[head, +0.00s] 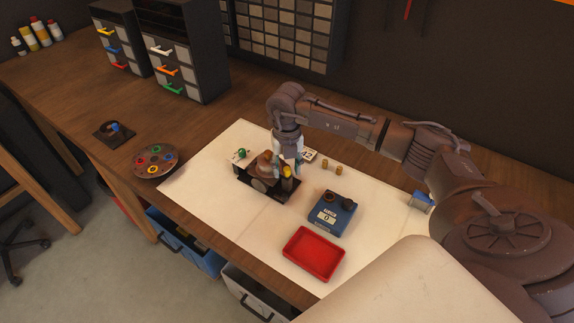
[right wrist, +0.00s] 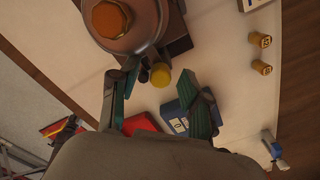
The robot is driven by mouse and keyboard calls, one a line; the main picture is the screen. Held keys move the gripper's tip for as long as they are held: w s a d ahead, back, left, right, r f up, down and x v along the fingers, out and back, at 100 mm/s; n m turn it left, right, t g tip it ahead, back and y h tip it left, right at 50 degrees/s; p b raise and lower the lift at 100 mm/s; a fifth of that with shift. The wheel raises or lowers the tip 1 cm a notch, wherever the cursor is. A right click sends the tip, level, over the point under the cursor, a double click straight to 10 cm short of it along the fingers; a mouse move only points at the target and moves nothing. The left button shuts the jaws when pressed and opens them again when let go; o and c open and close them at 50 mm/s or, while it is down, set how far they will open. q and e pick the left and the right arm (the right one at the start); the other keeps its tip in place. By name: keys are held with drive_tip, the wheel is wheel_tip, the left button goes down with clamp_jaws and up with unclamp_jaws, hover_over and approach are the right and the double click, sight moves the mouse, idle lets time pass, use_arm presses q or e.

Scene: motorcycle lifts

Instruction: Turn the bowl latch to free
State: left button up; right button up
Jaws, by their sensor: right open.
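A carburetor-like unit with a brown rounded bowl (head: 265,163) sits on a dark base on the white mat. The bowl shows in the right wrist view (right wrist: 135,35) with an orange hex top. A yellow round-topped part (head: 287,172), possibly the latch knob, stands at the unit's right side. In the right wrist view the yellow top (right wrist: 160,77) has small dark pieces beside it. My right gripper (head: 290,158) points down over it, open. In the right wrist view its fingers (right wrist: 160,92) are spread on either side of the yellow top. My left gripper is out of view.
A blue box with a dial (head: 332,213) and a red tray (head: 314,254) lie in front of the unit. Two small brass cylinders (head: 331,166) stand to the right. A round dish with coloured rings (head: 155,161) is at left. The mat's left front is clear.

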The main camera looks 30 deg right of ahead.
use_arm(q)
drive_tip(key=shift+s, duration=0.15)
use_arm(e)
drive_tip(key=shift+c, duration=0.7)
clamp_jaws()
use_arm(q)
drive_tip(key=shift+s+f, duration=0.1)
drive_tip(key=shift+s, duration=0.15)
